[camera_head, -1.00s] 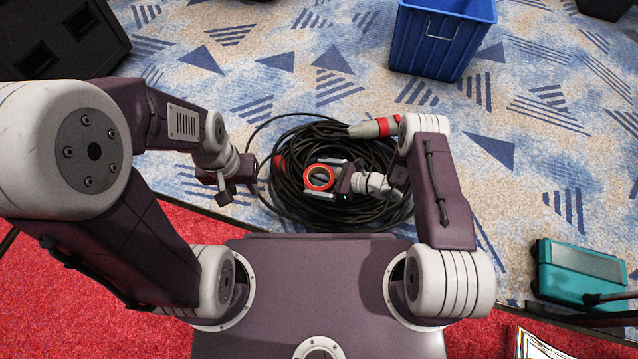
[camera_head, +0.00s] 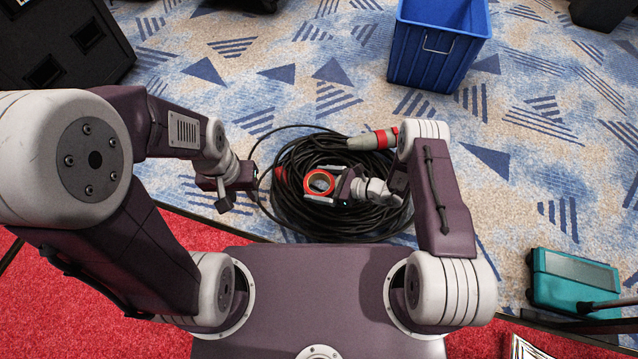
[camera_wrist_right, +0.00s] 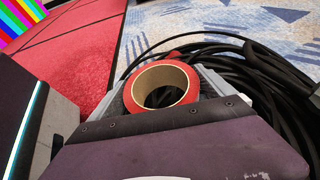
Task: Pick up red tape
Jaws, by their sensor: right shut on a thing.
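The red tape (camera_head: 308,182) is a roll with a tan inner ring, over the middle of a black cable coil in the head view. My right gripper (camera_head: 320,183) is shut on it. In the right wrist view the red tape (camera_wrist_right: 141,76) sits tilted between the fingers of my right gripper (camera_wrist_right: 160,95), with the cable behind it. Whether the roll touches the cable is hard to tell. My left gripper (camera_head: 222,194) hangs left of the coil and holds nothing that I can see; its finger gap is unclear.
The black cable coil (camera_head: 300,222) lies on the blue patterned carpet and has a grey and red connector (camera_head: 372,140). A blue bin (camera_head: 415,60) stands behind it. A teal case (camera_head: 572,278) is at the right. A black box (camera_head: 60,45) stands at the far left. Red carpet lies nearest me.

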